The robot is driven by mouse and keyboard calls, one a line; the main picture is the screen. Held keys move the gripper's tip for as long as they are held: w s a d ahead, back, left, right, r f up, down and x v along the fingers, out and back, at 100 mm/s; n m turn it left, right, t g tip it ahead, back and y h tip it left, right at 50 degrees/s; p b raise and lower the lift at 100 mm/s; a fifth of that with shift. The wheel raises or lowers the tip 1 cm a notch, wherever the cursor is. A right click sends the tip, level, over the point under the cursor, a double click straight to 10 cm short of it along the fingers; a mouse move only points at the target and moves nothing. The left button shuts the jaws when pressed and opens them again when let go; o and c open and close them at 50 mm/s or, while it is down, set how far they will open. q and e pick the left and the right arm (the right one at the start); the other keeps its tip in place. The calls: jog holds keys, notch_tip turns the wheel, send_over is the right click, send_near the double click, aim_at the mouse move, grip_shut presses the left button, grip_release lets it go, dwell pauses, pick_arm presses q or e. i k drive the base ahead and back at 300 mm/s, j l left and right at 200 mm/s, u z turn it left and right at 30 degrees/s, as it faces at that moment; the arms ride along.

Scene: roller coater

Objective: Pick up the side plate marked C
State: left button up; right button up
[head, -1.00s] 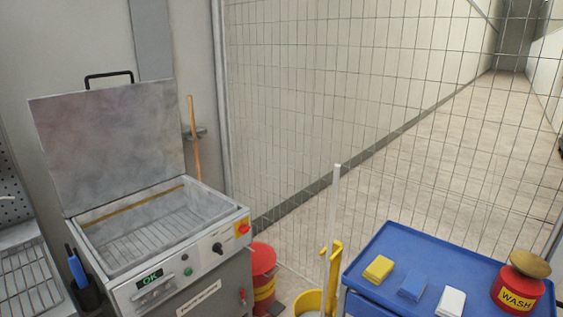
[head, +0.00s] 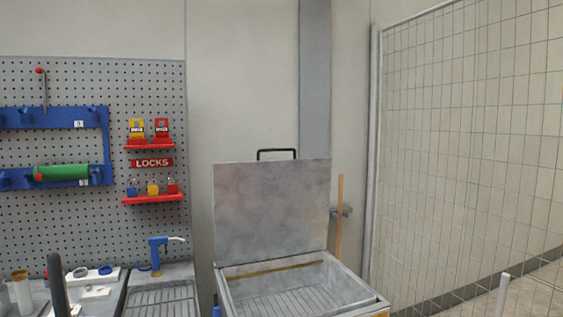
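I do not see a side plate marked C in the head view. Neither of my grippers is in view. A parts washer (head: 271,212) with a raised grey lid stands at the lower middle, its basin open.
A pegboard (head: 95,222) on the left holds a blue rack (head: 104,145) with a green roller (head: 66,172), and red shelves (head: 152,199) of locks. A bench below carries small parts and a blue dispenser (head: 157,251). A mesh fence (head: 470,130) stands at the right.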

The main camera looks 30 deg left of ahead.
aim_at(90, 293)
jog(key=u, duration=2.1)
jog(key=i+z, duration=0.15)
jog(key=i+l, duration=0.05)
jog(key=i, duration=0.05)
